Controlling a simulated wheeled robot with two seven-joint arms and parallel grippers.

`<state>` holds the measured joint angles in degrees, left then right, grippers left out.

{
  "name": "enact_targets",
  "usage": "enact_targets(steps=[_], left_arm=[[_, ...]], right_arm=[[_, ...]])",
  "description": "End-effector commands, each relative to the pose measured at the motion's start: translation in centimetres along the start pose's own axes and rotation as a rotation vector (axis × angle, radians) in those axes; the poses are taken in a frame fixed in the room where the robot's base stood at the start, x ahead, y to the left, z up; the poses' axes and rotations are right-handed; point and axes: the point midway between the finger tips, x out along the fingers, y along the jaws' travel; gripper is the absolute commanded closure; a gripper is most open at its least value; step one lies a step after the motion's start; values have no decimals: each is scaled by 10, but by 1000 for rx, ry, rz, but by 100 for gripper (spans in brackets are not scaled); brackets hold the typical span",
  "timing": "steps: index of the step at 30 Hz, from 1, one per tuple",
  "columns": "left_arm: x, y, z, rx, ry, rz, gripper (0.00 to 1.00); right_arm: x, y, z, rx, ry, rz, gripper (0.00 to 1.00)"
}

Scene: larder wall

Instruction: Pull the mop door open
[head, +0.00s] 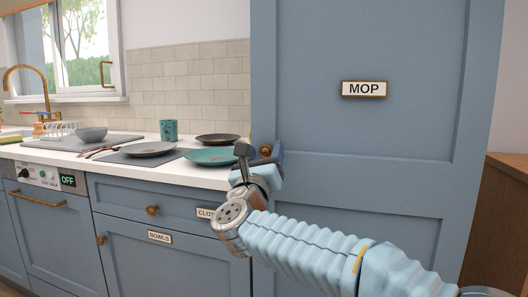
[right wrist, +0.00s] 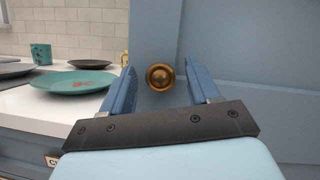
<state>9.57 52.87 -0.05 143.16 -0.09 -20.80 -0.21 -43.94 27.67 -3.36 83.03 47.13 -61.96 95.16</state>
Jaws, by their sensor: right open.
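The mop door (head: 355,130) is a tall blue panel with a white MOP label (head: 364,89) in a brass frame. It looks closed. Its round brass knob (head: 265,150) is at the door's left edge, partly hidden by my gripper in the head view. In the right wrist view the knob (right wrist: 160,77) lies between the two blue fingers. My right gripper (right wrist: 155,90) is open around or just in front of the knob; I see a gap on both sides of it. My left gripper is not in view.
A white counter (head: 118,152) left of the door bears a teal plate (head: 212,156), grey plates, a bowl (head: 91,134) and a teal cup (head: 168,131). Blue cabinets with brass knobs are below. A brown wooden unit (head: 503,215) stands right of the door.

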Motion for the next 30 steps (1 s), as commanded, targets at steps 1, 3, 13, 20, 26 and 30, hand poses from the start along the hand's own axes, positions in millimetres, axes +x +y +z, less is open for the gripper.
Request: enact_targets(steps=[1,3,13,20,26,30], left_arm=[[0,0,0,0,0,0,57],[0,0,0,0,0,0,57],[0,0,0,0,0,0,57],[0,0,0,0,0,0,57],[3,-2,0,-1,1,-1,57],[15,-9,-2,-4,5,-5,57]], right_arm=[[0,0,0,0,0,0,39],[0,0,0,0,0,0,39],[0,0,-1,-1,1,0,78],[0,0,-1,-1,1,1,100],[-4,0,-1,2,-1,6,100],[-18,-1,1,15,-9,33,100]])
